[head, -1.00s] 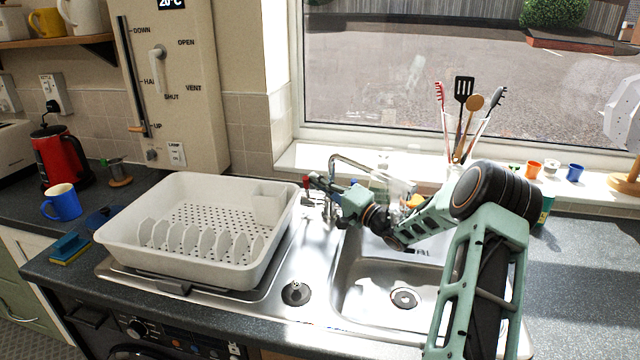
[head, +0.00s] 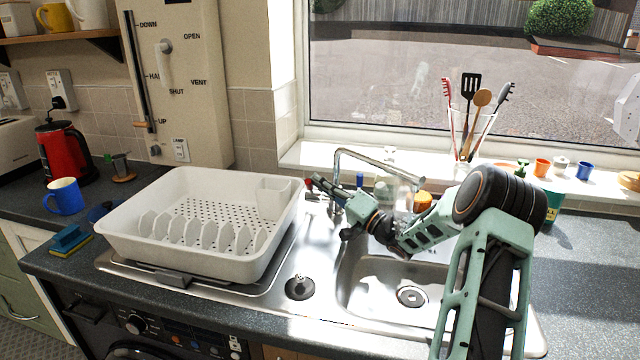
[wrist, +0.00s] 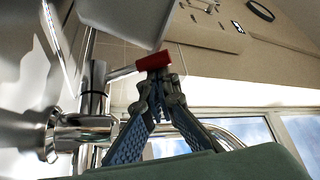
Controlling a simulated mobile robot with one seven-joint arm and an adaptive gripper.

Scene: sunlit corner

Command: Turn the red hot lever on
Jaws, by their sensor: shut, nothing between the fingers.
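The red hot lever (wrist: 153,62) shows in the wrist view as a red handle on a chrome stem, sticking out sideways just beyond my fingertips. In the head view the red lever (head: 308,183) is a small red spot at the left of the tap. My gripper (wrist: 155,76) is shut with nothing between its blue-padded fingers. Its tips overlap the lever's right end in the wrist view; whether they touch it I cannot tell. In the head view my gripper (head: 318,181) is beside the lever, partly hiding the tap base. The chrome tap spout (head: 375,161) arches behind it.
A white dish rack (head: 190,262) stands close by on the left drainer. The sink bowl (head: 375,295) lies below my arm. A utensil pot (head: 463,152) stands near the window, right of the tap. A blue-topped item (head: 359,180) is near the spout.

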